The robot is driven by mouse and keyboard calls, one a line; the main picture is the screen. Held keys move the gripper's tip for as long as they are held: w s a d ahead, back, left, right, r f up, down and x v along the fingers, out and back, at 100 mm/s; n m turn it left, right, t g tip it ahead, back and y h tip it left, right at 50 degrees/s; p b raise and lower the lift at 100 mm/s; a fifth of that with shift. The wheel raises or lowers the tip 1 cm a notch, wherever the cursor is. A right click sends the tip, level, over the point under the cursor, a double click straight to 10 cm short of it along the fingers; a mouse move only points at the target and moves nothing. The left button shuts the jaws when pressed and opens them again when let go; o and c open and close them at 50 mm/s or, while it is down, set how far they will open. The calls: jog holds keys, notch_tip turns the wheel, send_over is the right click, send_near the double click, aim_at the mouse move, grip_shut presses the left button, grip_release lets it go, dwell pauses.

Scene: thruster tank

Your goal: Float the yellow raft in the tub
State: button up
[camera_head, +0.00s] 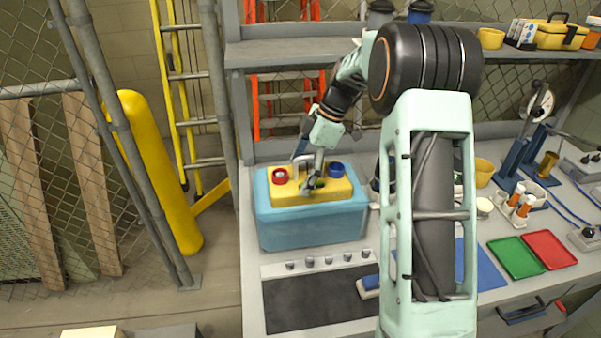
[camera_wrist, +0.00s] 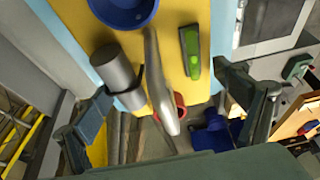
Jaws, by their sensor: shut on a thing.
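The yellow raft (camera_head: 290,193) is over the open top of the light blue tub (camera_head: 310,233) in the head view, inside its rim as seen from here. It looks roughly level; I cannot tell whether it touches water. It carries a red cup (camera_head: 280,176), a blue cup (camera_head: 336,170) and a grey upright handle. My gripper (camera_head: 313,178) is above the raft's middle, shut on its handle. In the wrist view the silver handle bar (camera_wrist: 160,85) lies between the fingers, with a grey cylinder (camera_wrist: 114,68), the blue cup (camera_wrist: 125,10) and a green piece (camera_wrist: 191,52) on the raft.
The tub stands on a grey workbench near its left end. A dark mat (camera_head: 315,300) with several knobs behind it lies in front. Green (camera_head: 515,257) and red (camera_head: 550,249) trays lie to the right. A shelf (camera_head: 290,50) runs above the bench's back.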

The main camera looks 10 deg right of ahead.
dwell(0.4)
jog(key=o, duration=1.1)
